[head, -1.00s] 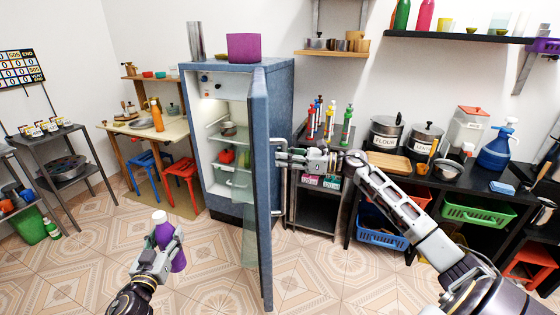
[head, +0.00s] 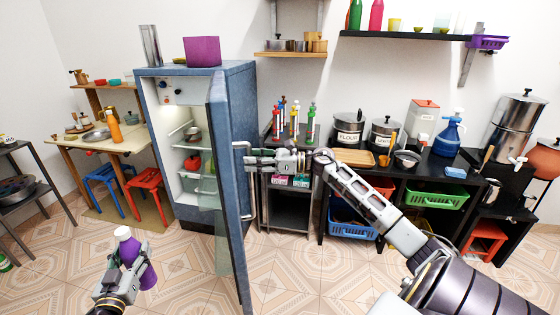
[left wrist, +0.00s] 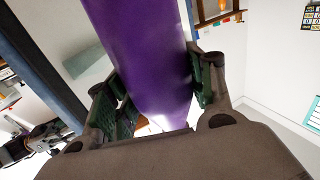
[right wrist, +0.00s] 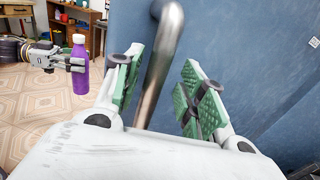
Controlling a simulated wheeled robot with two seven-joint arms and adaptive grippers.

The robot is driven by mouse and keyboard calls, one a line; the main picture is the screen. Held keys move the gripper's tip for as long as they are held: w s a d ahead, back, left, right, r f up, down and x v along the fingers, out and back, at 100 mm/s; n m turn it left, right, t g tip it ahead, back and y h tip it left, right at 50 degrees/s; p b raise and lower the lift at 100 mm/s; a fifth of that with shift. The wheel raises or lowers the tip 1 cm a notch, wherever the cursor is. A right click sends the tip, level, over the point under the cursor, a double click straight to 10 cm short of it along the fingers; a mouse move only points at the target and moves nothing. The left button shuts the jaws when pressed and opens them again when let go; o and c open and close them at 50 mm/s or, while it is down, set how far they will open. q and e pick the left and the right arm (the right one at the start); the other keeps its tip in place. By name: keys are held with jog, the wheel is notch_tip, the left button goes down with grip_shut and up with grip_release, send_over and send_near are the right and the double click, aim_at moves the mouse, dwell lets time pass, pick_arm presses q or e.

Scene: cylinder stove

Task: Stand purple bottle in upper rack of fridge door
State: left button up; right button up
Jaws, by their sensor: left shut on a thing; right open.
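The purple bottle (head: 130,248) with a white cap is upright in my left gripper (head: 136,268), at the lower left of the head view. The left wrist view shows the bottle (left wrist: 148,60) between its two finger pads. The blue fridge (head: 218,100) stands with its door (head: 222,190) ajar, seen nearly edge-on. The bottle (right wrist: 80,65) also shows at the left of the right wrist view.
Inside the fridge are shelves with a pot (head: 193,134) and a red item (head: 192,163). A purple box (head: 202,51) stands on top. A dark rack with several bottles (head: 295,118) stands right of the door. Floor in front is clear.

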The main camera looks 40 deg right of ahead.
jog(key=v, duration=1.1)
jog(key=shift+d, duration=0.35)
jog(key=shift+s+r, duration=0.1)
jog(key=shift+r, duration=0.2)
dwell(0.4)
